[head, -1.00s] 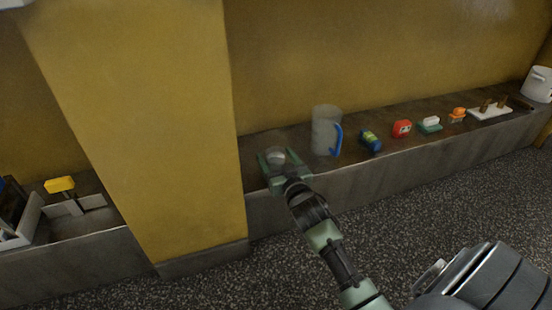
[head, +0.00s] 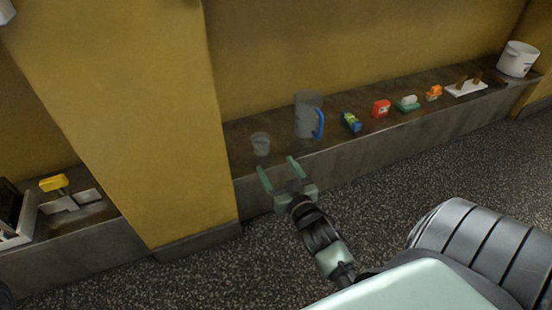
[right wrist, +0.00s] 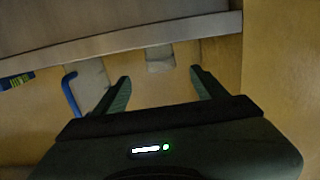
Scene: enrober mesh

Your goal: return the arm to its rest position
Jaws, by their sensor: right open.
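My right gripper (head: 278,168) is open and empty, in front of the ledge's front edge in the head view. Its two green fingers are spread and point toward a small clear cup (head: 261,144), apart from it. In the right wrist view the open fingers (right wrist: 160,75) have nothing between them. The cup (right wrist: 160,57) shows beyond the fingers there. My left gripper is not in view.
A clear pitcher (head: 308,115) with a blue handle stands right of the cup. Along the ledge (head: 330,148) are a blue item (head: 351,122), a red item (head: 381,108) and a white pot (head: 518,59). A yellow pillar (head: 140,120) stands left.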

